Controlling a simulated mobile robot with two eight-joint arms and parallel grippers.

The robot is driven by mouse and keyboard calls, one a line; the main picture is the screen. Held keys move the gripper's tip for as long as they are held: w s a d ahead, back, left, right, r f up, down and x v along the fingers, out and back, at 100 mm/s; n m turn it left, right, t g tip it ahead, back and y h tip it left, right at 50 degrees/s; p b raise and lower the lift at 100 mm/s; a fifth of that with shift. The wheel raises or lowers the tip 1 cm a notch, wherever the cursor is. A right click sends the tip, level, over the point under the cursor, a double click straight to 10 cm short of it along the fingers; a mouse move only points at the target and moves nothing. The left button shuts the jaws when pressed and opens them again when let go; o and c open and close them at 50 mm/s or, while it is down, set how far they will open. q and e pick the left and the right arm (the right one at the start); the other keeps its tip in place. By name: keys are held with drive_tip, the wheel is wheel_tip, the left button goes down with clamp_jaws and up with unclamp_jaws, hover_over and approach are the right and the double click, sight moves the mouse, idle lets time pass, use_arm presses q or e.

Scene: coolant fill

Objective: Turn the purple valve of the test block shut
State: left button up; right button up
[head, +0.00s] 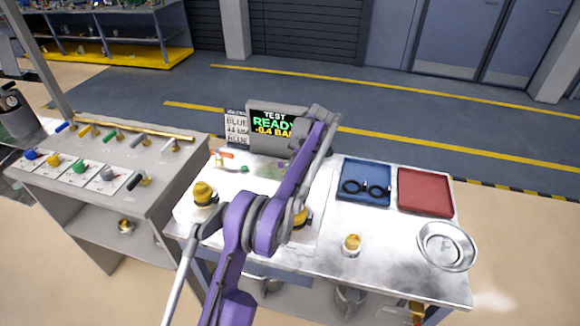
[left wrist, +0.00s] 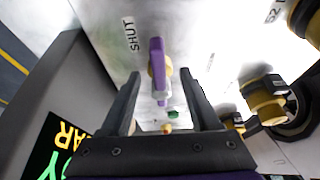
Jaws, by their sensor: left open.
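In the left wrist view the purple valve (left wrist: 157,58) shows as a narrow handle on a pale metal surface, running nearly along the picture's height. The word SHUT (left wrist: 129,34) is printed to its left; a second label (left wrist: 210,62) to its right is too small to read. My left gripper (left wrist: 160,76) is open, with one finger on each side of the handle. Whether either finger touches it I cannot tell. In the head view my purple left arm hides the valve. My right gripper is not in view.
The test screen (head: 272,124) reads READY and -0.4 BAR. On the bench are a blue tray (head: 364,170) with black rings, a red tray (head: 425,174), a metal bowl (head: 446,247) and a yellow-topped fitting (head: 203,194). A valve-lever stand (head: 110,160) is at left.

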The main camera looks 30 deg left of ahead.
use_arm(q)
drive_tip(key=shift+r, duration=0.1)
drive_tip(key=p+v, duration=0.1)
drive_tip(key=v, duration=0.9)
drive_tip(key=shift+w+d+r, duration=0.1)
drive_tip(key=shift+r, duration=0.2)
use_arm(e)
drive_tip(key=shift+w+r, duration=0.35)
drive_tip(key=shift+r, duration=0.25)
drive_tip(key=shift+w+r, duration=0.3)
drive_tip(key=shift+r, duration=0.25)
use_arm(q)
drive_tip(key=shift+d, duration=0.1)
